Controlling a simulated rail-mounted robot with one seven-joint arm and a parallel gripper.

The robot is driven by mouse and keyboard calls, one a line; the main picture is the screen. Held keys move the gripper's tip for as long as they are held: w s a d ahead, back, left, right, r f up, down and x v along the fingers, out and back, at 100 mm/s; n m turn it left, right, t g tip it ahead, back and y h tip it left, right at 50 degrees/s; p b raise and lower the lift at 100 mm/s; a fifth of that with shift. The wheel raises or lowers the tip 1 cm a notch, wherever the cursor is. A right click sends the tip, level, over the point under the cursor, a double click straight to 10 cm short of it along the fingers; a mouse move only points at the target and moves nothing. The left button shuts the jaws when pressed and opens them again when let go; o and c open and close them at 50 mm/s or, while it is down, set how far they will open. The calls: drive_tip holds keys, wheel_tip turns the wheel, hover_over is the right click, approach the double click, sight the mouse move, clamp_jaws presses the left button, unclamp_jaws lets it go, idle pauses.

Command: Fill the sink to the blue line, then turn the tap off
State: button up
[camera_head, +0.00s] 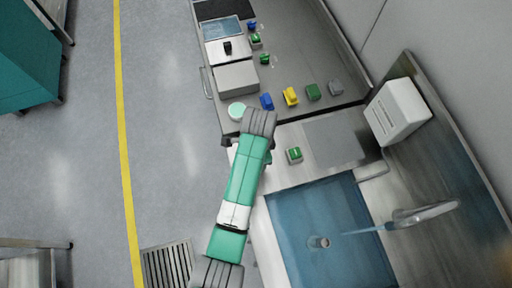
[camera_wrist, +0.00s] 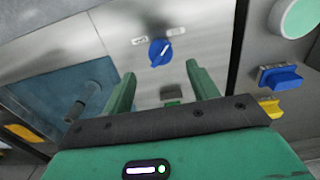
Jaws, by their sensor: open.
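The sink (camera_head: 283,220) holds blue-tinted water (camera_head: 345,205), with the drain (camera_head: 318,241) visible through it. A blue stream runs from the curved tap spout (camera_head: 430,212) into the sink. I cannot make out the blue fill line. In the wrist view, a blue knob (camera_wrist: 160,52) with a pale pointer mark sits on a metal panel between small labels. My gripper (camera_wrist: 160,70) is open and empty. Its two green fingers point towards the panel, with the knob seen between their tips; contact is not evident. In the head view my arm hides the gripper and knob.
A white box (camera_head: 398,112) stands behind the sink. Blue (camera_head: 267,101), yellow (camera_head: 291,96) and green (camera_head: 313,92) pieces sit on the neighbouring counter. A pale green round button (camera_wrist: 299,17) shows at the upper right.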

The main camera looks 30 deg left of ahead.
wheel_tip(320, 180, down, 8)
drive_tip(key=shift+r+b, duration=0.25)
drive_tip(key=shift+b, duration=0.4)
drive_tip(key=c, duration=1)
